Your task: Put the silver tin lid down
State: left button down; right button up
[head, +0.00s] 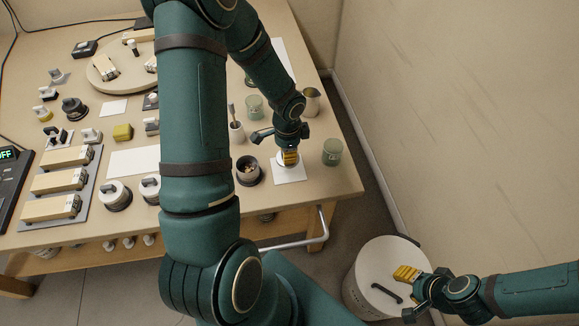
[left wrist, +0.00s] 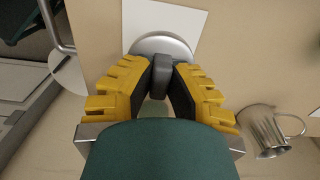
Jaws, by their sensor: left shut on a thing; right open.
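The silver tin lid (left wrist: 178,43) is a round, shiny disc with a dark grey knob (left wrist: 162,72). My left gripper (head: 291,158) has its yellow fingers shut on that knob; the fingers also show in the left wrist view (left wrist: 162,85). In the head view the lid (head: 279,158) is mostly behind the fingers, at the white square card (head: 290,175) near the bench's right end. In the left wrist view the lid overlaps the card's edge. I cannot tell whether it touches the card. My right gripper (head: 408,289) is open and empty by the white bin.
A green glass jar (head: 332,152) stands right of the card, and a dark pot (head: 249,170) stands left of it. A metal mug (head: 311,101) and another glass jar (head: 254,106) are behind. The bench's front edge is close. A white lidded bin (head: 370,270) stands on the floor.

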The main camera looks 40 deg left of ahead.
aim_at(288, 168)
pick_arm(q)
notch_tip(288, 168, down, 6)
jog(key=shift+w+r+b, duration=0.1)
jog(key=shift+r+b, duration=0.05)
jog(key=shift+b, duration=0.6)
jog(key=shift+r, duration=0.1)
jog(key=shift+f, duration=0.25)
jog(key=c, duration=1)
grip_release()
jog(key=shift+r, duration=0.1)
